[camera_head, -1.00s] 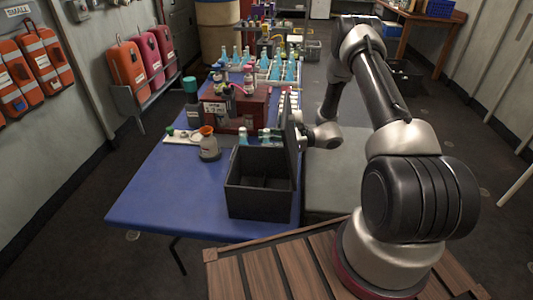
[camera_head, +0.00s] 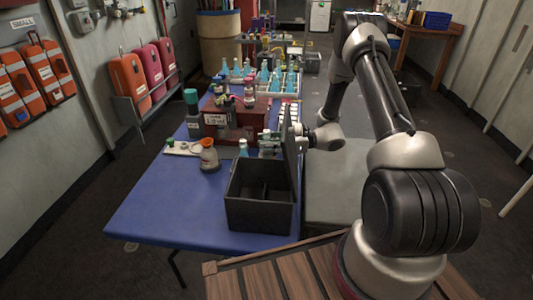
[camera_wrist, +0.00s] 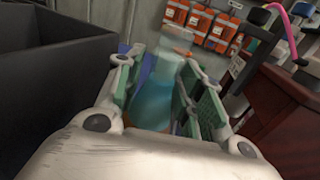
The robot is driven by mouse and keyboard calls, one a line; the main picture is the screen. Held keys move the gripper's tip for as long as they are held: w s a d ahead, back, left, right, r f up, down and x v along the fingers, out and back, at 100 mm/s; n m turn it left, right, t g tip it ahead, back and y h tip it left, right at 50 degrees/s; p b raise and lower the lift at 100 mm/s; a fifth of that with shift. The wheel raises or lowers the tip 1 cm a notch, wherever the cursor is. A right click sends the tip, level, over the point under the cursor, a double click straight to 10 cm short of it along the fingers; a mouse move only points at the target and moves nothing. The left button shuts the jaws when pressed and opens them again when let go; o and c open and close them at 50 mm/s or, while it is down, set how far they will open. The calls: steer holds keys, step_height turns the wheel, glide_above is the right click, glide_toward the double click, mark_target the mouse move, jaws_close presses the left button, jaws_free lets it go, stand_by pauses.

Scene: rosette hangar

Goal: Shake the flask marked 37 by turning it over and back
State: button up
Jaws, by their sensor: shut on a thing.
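My gripper (camera_wrist: 161,82) is shut on a flask (camera_wrist: 157,95) in the wrist view. The flask is clear glass with blue-green liquid in its lower part, and its neck points up and away between the green-padded fingers. No number can be read on it. In the head view my gripper (camera_head: 268,146) is low over the blue table, partly behind the raised lid of a black box. A small blue-green flask shape (camera_head: 243,147) shows at the fingers there, too small to tell its exact tilt.
The open black box (camera_head: 258,213) stands close in front of my gripper; its wall (camera_wrist: 50,85) fills the wrist view's left. A red-brown case (camera_head: 236,129) stands behind. A grey flask with an orange top (camera_head: 209,157) is left. Several blue flasks (camera_head: 264,72) stand farther back.

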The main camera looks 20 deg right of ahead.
step_height(320, 180, up, 16)
steer(key=shift+f, duration=0.2)
stand_by(0.8)
steer(key=w+d+f+m+t+h, duration=0.1)
steer(key=d+f+m+t+h, duration=0.3)
steer(key=m, duration=1.2)
steer(key=w+d+f+m+t+h, duration=0.1)
steer(key=d+f+m+t+h, duration=0.3)
steer(key=f+m+t, duration=0.5)
steer(key=m, duration=0.8)
steer(key=shift+d+h, duration=0.2)
steer(key=shift+h, duration=0.1)
